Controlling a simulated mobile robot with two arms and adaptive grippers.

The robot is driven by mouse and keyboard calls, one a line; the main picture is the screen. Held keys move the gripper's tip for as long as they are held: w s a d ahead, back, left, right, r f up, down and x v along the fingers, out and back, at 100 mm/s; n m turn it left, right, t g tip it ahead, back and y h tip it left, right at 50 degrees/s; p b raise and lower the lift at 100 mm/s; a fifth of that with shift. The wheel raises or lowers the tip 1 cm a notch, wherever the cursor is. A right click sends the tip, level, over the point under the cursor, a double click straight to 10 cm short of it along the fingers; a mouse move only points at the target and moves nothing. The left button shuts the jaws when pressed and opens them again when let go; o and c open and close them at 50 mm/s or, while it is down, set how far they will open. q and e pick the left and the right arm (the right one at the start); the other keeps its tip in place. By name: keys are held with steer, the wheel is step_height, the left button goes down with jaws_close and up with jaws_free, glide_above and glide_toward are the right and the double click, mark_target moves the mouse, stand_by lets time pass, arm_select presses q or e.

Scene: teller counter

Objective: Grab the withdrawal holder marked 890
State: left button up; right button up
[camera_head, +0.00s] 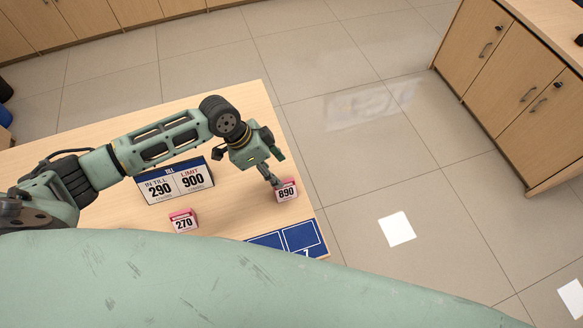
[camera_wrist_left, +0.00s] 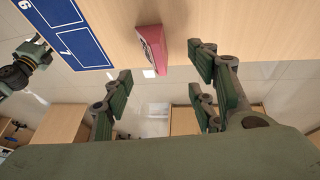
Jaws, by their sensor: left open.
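The holder marked 890 (camera_head: 286,191) is a small pink and white block near the counter's right edge. My left gripper (camera_head: 274,180) is right beside it in the head view, its fingertips partly overlapping it. In the left wrist view the holder (camera_wrist_left: 152,50) shows its pink-red side, ahead of the gap between the open fingers of my left gripper (camera_wrist_left: 160,88). The fingers are apart and hold nothing. Whether a fingertip touches the holder I cannot tell. Part of another arm (camera_wrist_left: 22,68), probably my right one, shows at the left wrist view's left edge; its jaws are unclear.
A similar pink holder marked 270 (camera_head: 183,222) stands to the left on the wooden counter (camera_head: 235,205). A till sign reading 290 and limit 900 (camera_head: 175,181) stands behind it. A blue numbered mat (camera_head: 300,238) lies at the front right. Tiled floor lies beyond the counter's right edge.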

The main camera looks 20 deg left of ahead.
mark_target(285, 185)
arm_select(q)
steer(key=shift+s+d+f, duration=0.3)
steer(key=shift+s+f, duration=0.1)
steer(key=shift+f, duration=0.3)
steer(key=shift+d+f+p, duration=0.15)
steer(key=shift+f+p, duration=0.2)
steer(key=x, duration=0.2)
steer(key=p+x, duration=0.1)
steer(key=x, duration=0.1)
steer(key=shift+w+d+f+p, duration=0.1)
steer(key=shift+d+f+p, duration=0.05)
steer(key=shift+d+p, duration=0.2)
steer(key=shift+d+f, duration=0.1)
steer(key=shift+f, duration=0.2)
jaws_close()
